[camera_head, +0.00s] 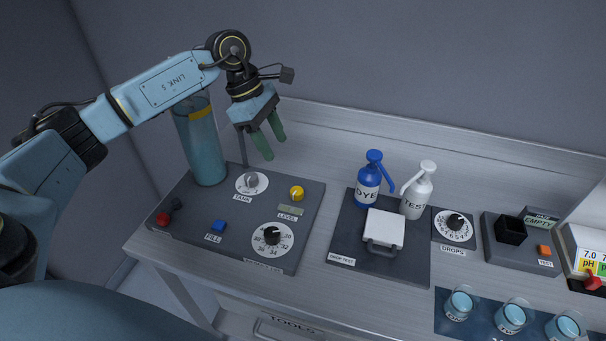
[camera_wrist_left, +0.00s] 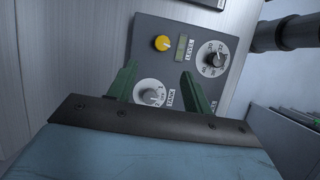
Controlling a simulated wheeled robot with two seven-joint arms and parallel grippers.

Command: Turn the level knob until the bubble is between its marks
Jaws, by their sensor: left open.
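The level knob (camera_head: 296,193) is yellow and sits on the dark panel (camera_head: 200,235) at the left of the bench. The small level window (camera_head: 290,210) is just below it, above the LEVEL label; its bubble is too small to make out. My left gripper (camera_head: 270,148) is open and empty, in the air above and behind the panel. In the left wrist view the level knob (camera_wrist_left: 162,43) and level window (camera_wrist_left: 181,47) lie beyond the green fingers (camera_wrist_left: 155,85), apart from them. My right gripper is in neither view.
The panel also has the TANK dial (camera_head: 252,182), a numbered black dial (camera_head: 272,237), a blue FILL button (camera_head: 218,226) and a red knob (camera_head: 162,219). A tall tank cylinder (camera_head: 203,150) stands at the back left. Two bottles (camera_head: 368,180) and several cups stand further right.

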